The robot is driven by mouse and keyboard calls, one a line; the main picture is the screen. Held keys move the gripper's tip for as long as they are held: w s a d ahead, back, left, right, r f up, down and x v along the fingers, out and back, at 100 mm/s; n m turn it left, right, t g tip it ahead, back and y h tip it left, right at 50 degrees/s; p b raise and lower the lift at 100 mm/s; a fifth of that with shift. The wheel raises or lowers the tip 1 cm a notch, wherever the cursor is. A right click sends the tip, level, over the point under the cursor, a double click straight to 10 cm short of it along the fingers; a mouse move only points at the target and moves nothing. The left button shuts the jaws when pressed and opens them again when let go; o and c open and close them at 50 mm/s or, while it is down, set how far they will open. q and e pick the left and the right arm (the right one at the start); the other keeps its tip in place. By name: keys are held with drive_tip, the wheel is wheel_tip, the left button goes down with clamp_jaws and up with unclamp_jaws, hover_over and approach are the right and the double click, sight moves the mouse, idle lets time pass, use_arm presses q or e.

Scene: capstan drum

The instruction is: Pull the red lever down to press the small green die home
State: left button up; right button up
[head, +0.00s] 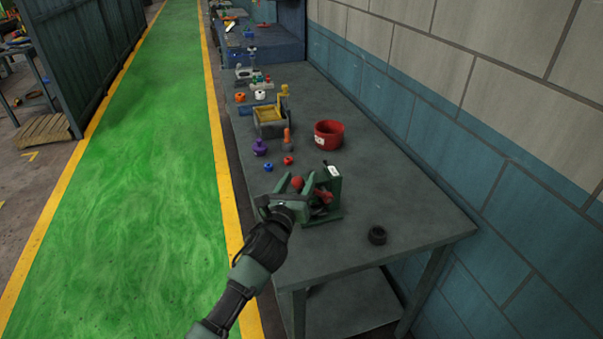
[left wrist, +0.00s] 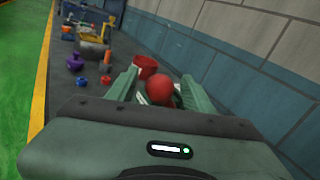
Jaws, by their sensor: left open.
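My left gripper (head: 296,182) is open at the near part of the workbench. The red ball knob of the lever (head: 297,183) shows between its two fingers, and I cannot tell whether they touch it. The small green die cannot be made out; the gripper and press hide that area. My right gripper is not in view.
A red bucket (head: 329,135) stands behind the press. A purple piece (head: 259,148), a blue knob (head: 268,167), a red knob (head: 288,160) and a yellow-grey box (head: 270,120) are farther back. The bench's front right is mostly clear.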

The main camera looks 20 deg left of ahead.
use_arm(q)
drive_tip(key=shift+w, duration=1.35)
clamp_jaws()
drive_tip(key=shift+f, duration=0.1)
idle(0.4)
